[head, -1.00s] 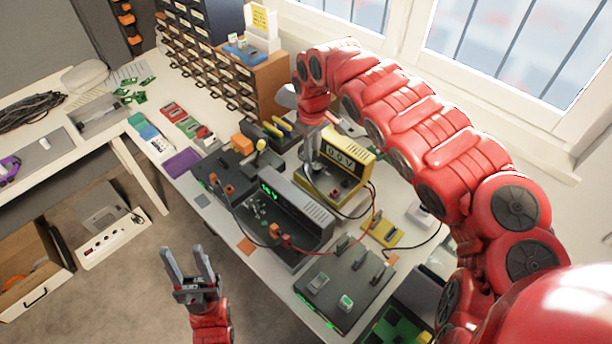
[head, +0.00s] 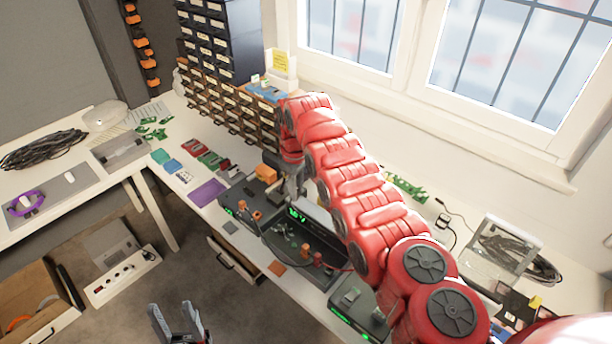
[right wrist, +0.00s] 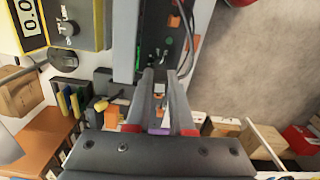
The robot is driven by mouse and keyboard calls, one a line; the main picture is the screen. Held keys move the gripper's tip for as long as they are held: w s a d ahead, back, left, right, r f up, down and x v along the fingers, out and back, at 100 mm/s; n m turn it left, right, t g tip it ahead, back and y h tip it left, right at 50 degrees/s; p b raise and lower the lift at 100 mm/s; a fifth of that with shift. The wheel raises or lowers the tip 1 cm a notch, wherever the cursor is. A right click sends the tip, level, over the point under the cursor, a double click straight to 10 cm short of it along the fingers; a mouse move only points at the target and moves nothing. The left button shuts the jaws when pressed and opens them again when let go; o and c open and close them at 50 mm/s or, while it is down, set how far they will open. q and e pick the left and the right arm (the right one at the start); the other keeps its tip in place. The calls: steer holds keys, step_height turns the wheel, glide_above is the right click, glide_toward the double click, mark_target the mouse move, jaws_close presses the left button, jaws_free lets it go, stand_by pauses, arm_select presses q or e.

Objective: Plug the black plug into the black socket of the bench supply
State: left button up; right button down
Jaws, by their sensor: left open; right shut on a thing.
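The grey unit with a green display, which looks like the bench supply (head: 322,236), stands on the bench in the head view. Its casing also shows at the top of the right wrist view (right wrist: 124,35). My right gripper (head: 291,196) is at its display end. In the right wrist view its fingers (right wrist: 159,76) are shut on a small dark thing, which looks like the black plug but is mostly hidden between the tips. I cannot make out the black socket for certain. My left gripper (head: 180,322) is open and empty, low in front of the bench.
A yellow meter (right wrist: 92,30) is beside the supply in the right wrist view. A dark unit with orange parts (head: 240,203) and a purple mat (head: 207,192) lie to the left. Another dark unit (head: 358,305) lies nearer. Drawer cabinets (head: 232,105) stand behind.

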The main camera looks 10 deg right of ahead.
steer(key=shift+s+d+f+n+p, duration=1.25)
steer(key=shift+s+f+n, duration=0.95)
steer(key=shift+f+n, duration=0.75)
steer(key=shift+s+d+f+n+p, duration=1.25)
steer(key=shift+s+f+n, duration=0.9)
steer(key=shift+f+n, duration=0.75)
steer(key=shift+s+d+f+n+p, duration=1.25)
steer(key=shift+s+f+n, duration=1.2)
steer(key=shift+f, duration=0.75)
steer(key=shift+w, duration=0.25)
steer(key=shift+b, duration=0.5)
steer(key=shift+b, duration=0.55)
